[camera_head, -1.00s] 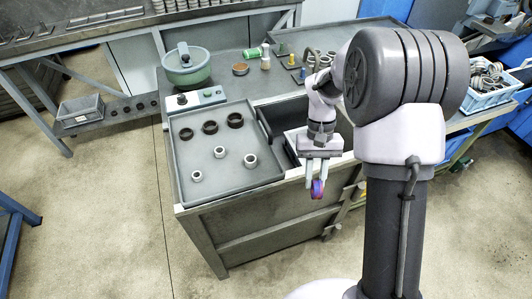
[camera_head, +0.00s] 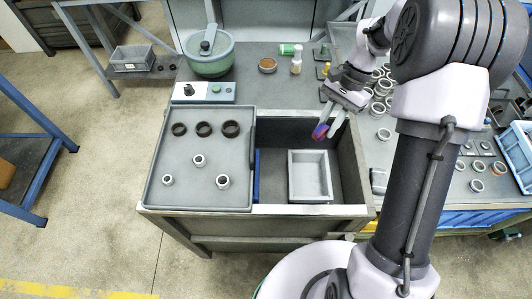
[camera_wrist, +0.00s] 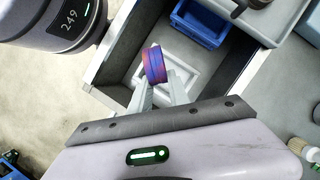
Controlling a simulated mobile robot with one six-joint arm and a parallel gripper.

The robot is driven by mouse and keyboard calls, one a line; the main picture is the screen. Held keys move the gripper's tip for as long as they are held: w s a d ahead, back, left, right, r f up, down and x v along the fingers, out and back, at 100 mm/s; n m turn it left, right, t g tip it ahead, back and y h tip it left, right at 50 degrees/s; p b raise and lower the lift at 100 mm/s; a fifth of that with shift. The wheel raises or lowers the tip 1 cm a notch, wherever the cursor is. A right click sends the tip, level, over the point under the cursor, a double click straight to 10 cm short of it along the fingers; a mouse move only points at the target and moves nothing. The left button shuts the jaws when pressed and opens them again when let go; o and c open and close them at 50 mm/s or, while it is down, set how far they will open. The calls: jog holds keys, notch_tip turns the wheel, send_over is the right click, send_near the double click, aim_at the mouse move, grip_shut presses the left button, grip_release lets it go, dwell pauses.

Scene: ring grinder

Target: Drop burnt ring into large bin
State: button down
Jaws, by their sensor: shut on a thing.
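The burnt ring, a purple-blue and reddish ring (camera_head: 320,131), is between the fingertips of my gripper (camera_head: 329,127). In the wrist view the ring (camera_wrist: 155,64) stands on edge at the tips of my gripper (camera_wrist: 158,88), which is shut on it. The ring is held in the air above the bench's sunken compartment. In this compartment a pale grey rectangular bin (camera_head: 293,196) sits in the middle, apart from the ring. A smaller blue bin (camera_wrist: 200,24) also shows; in the head view only a blue strip (camera_head: 257,176) of it shows at the left wall.
A grey tray (camera_head: 190,145) with several dark and silver rings lies left of the compartment. Behind are a control box (camera_head: 205,93), a green bowl (camera_head: 208,62) and small bottles. Several metal rings (camera_head: 384,134) lie on the bench at right.

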jog(key=f+b, duration=0.4)
jog(key=f, duration=0.1)
jog(key=shift+s+f+b, duration=0.2)
jog(key=shift+f+b, duration=0.15)
jog(key=shift+b, duration=0.05)
jog(key=c, duration=1.2)
grip_release()
jog(key=shift+o, duration=0.2)
jog(key=shift+r, duration=0.1)
jog(key=p+v, duration=0.7)
jog(key=v, duration=1)
jog(key=shift+p, duration=0.35)
jog(key=shift+r, duration=0.1)
